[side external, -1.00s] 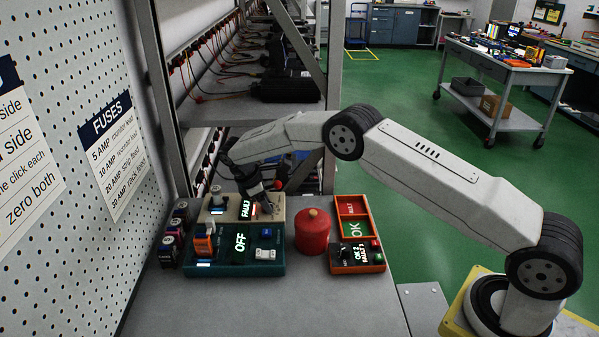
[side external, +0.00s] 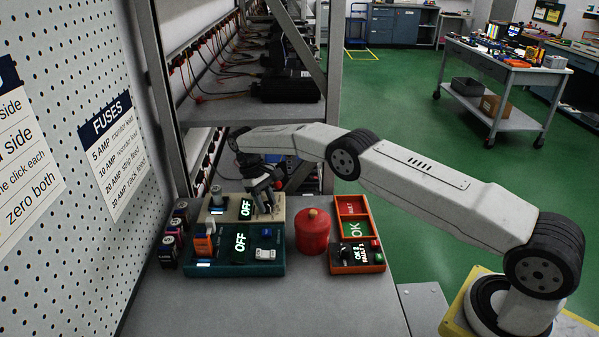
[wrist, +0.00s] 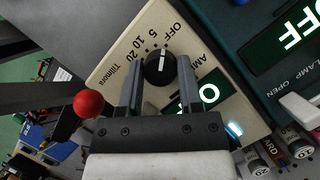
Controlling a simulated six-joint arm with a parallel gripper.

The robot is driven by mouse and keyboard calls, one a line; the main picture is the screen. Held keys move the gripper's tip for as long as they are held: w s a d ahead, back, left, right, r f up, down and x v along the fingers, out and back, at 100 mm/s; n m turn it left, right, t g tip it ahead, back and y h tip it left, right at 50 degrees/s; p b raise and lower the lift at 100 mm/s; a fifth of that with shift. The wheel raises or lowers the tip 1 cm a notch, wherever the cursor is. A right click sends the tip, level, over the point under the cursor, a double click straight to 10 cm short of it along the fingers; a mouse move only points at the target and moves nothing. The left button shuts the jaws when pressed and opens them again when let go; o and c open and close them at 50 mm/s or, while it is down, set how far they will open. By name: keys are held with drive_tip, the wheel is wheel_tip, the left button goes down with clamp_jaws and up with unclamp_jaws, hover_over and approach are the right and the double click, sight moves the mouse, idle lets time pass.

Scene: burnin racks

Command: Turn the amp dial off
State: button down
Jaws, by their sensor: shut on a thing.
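The amp dial is a round black knob (wrist: 159,68) with a white line, on a beige box (wrist: 113,72) marked OFF, 5, 10 and 20. In the wrist view its white line points up, roughly between the OFF and 5 marks. My gripper (wrist: 159,82) is shut on the dial, one finger on each side. In the side view the beige box (side external: 228,216) stands at the back of the bench, its display (side external: 246,209) reading OFF in light letters on green. My gripper (side external: 268,208) points down at its right part and hides the dial there.
A teal box (side external: 272,269) with its own OFF display stands in front of the beige one. A red canister (side external: 313,237) is close on the right, with orange-red boxes (side external: 372,268) beyond. The front bench is clear.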

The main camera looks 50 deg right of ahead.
sight(267, 204)
drive_tip(key=shift+m+y, duration=0.3)
drive_tip(key=shift+m, duration=0.3)
drive_tip(key=shift+c, duration=1.3)
unclamp_jaws()
drive_tip(key=shift+r, duration=0.15)
drive_tip(key=shift+v, duration=1.35)
wheel_tip(267, 204, up, 7)
drive_tip(key=shift+w+r, duration=0.1)
drive_tip(key=shift+r, duration=0.1)
